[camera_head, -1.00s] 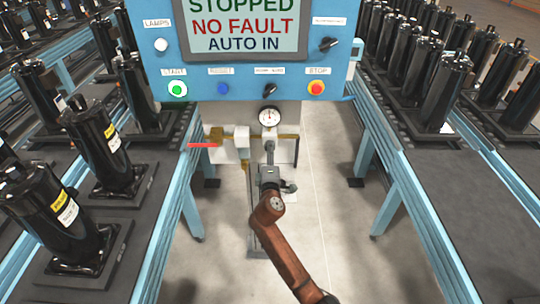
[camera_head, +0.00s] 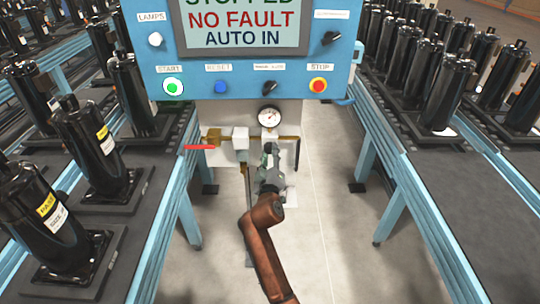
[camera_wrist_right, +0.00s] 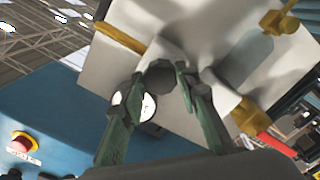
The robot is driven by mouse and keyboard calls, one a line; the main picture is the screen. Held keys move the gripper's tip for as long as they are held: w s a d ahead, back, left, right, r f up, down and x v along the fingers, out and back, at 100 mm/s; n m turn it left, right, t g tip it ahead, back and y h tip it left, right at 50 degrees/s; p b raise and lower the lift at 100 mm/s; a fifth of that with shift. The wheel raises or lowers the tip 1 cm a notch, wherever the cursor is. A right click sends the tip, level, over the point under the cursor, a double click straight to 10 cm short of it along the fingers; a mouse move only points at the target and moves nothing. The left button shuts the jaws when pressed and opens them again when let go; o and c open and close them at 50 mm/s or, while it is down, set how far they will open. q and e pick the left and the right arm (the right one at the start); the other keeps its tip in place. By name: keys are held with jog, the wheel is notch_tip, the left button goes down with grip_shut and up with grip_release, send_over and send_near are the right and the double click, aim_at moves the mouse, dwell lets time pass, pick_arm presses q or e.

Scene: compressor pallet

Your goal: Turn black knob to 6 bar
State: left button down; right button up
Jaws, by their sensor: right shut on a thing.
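The black knob (camera_wrist_right: 160,75) shows in the right wrist view as a dark, faceted piece between the fingertips of my right gripper (camera_wrist_right: 162,82). The two green-grey fingers are closed on its sides. The gauge also shows in the right wrist view (camera_wrist_right: 148,107), partly behind a finger. Its dial is too small to read in bar. My left gripper is in neither view.
A blue control panel (camera_head: 190,88) with a screen, buttons and switches hangs above. A brass valve with a red handle (camera_head: 199,148) sits left of the gripper. Conveyors with black compressors (camera_head: 101,150) flank both sides; the floor between is clear.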

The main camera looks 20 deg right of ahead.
jog(key=shift+f+m, duration=0.15)
jog(key=shift+m, duration=0.15)
jog(key=o, duration=1.2)
jog(key=shift+c, duration=0.2)
notch_tip(320, 180, up, 10)
